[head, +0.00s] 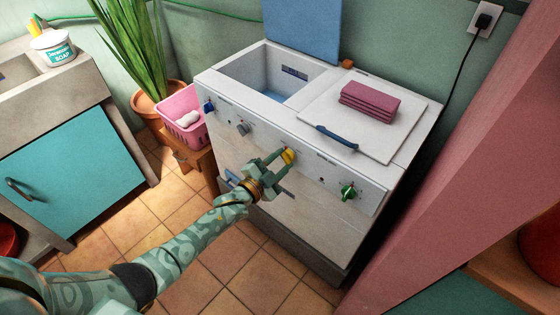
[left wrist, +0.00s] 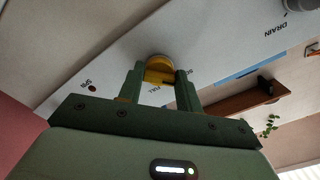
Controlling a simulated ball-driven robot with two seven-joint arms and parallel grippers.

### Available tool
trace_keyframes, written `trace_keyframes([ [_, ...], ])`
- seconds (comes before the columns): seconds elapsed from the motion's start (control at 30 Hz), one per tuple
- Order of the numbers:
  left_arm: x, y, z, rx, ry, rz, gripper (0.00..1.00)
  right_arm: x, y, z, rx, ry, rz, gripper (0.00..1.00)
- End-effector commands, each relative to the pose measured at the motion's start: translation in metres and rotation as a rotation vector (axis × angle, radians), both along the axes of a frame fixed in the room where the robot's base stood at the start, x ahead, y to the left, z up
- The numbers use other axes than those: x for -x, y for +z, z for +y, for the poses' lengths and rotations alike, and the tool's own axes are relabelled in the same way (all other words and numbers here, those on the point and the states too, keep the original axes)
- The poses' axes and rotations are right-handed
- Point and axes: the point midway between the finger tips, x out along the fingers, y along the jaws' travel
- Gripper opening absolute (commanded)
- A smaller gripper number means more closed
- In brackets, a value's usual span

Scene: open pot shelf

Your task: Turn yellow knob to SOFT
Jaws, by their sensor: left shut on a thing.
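The yellow knob (head: 289,156) sits on the white front panel (head: 262,139) of the washing machine, between the grey knob and the green knob. My left gripper (head: 281,157) reaches it from the front left, with its fingers partly covering the knob. In the left wrist view the yellow knob (left wrist: 158,66) lies between the two green fingers of my left gripper (left wrist: 159,79), shut on its sides. Small lettering surrounds the knob, but I cannot read SOFT or tell where the knob points. My right gripper is not in view.
A blue knob (head: 209,106), grey knob (head: 242,128) and green knob (head: 348,192) share the panel. A folded maroon cloth (head: 370,99) lies on the lid near a blue handle (head: 337,138). A pink basket (head: 184,119) stands left of the machine. Tiled floor lies open in front.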

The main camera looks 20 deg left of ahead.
Motion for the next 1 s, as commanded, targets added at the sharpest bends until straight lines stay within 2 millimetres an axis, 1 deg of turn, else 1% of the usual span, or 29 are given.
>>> trace_keyframes([
  [0.53,0.0012,-0.0028,0.0005,0.024,0.001,0.014,0.12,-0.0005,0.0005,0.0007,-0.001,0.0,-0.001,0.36],
  [0.57,0.0011,-0.0028,0.0004,0.024,0.001,0.014,0.38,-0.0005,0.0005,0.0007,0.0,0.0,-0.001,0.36],
  [0.6,0.0011,-0.0027,0.0004,0.024,0.001,0.014,0.49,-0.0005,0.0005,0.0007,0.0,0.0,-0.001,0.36],
  [0.63,0.0011,-0.0025,0.0004,0.024,0.001,0.014,0.57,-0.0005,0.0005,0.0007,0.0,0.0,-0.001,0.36],
  [0.9,0.0009,-0.0011,0.0003,0.023,0.001,0.011,0.57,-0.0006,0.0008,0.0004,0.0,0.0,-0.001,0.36],
  [1.0,0.006,-0.0002,0.0021,0.023,0.001,0.011,0.57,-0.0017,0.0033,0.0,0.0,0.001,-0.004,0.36],
])
